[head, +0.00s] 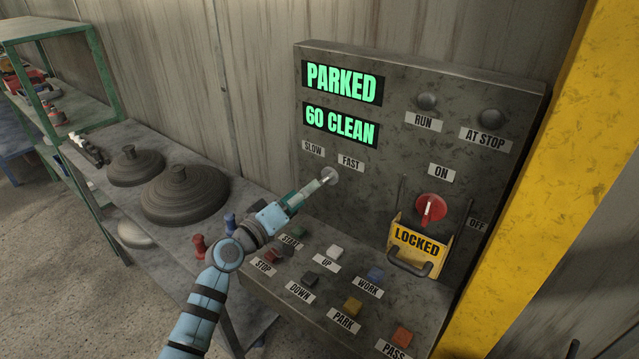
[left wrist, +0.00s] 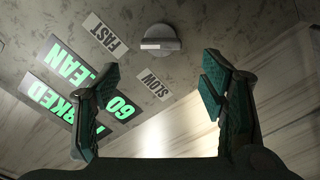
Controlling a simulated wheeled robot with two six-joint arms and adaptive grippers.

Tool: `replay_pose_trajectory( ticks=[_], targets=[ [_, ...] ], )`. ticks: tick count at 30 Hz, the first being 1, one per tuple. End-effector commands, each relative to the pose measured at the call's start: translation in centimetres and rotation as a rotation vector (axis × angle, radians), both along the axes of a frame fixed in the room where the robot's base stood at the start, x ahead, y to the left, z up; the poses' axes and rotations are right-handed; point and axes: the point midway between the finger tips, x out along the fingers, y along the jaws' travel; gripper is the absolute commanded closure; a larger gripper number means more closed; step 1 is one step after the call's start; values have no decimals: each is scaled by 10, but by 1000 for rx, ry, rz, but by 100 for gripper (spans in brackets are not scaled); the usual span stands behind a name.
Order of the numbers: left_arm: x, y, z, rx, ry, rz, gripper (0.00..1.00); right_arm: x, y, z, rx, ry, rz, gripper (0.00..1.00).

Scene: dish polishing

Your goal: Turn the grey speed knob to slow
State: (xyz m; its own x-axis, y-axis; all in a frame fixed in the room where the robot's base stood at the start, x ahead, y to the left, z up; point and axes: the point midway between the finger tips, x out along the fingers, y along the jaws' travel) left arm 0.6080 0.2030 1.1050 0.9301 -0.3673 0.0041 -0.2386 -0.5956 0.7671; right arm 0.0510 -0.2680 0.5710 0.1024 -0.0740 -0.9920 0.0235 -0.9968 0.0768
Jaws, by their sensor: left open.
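The grey speed knob (head: 329,175) is on the upright face of the control panel (head: 400,165), below the SLOW label (head: 313,149) and FAST label (head: 350,163). In the left wrist view the round knob (left wrist: 160,42) has a pale bar lying across the picture. There the FAST label (left wrist: 108,33) is left of it and the SLOW label (left wrist: 155,85) below it. My left gripper (head: 318,188) points at the knob. Its fingers are open and spread either side of the knob in the left wrist view; no contact shows there. My right gripper is out of view.
Displays read PARKED (head: 342,82) and 60 CLEAN (head: 340,125). A red switch (head: 430,208) with a yellow LOCKED plate (head: 416,243) is to the right. Several labelled buttons sit on the sloped ledge below my gripper. Dark domed discs (head: 185,194) lie on the bench at left.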

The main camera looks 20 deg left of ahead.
Motion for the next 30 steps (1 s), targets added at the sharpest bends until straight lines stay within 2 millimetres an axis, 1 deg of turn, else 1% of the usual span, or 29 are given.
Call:
replay_pose_trajectory(
  ticks=[1,3,7,9,12,18,20,27,28,30],
  targets=[
    [14,-7,-1,-4,0,-3,35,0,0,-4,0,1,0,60],
    [31,-13,-2,-4,1,-2,35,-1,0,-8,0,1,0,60],
    [52,-21,-3,0,2,-2,35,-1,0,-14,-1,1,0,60],
    [58,-24,-3,0,2,-2,35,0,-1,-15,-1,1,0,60],
    [62,-26,-2,2,1,-2,35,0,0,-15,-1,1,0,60],
    [63,-26,-1,3,1,-2,35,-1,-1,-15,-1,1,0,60],
    [63,-26,-1,3,2,-2,43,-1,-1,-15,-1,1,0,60],
    [62,-26,-1,3,2,-2,81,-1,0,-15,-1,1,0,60],
    [62,-26,-1,3,2,-2,83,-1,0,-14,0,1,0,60],
    [62,-26,-1,2,2,-2,83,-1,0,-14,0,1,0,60]
  ],
)
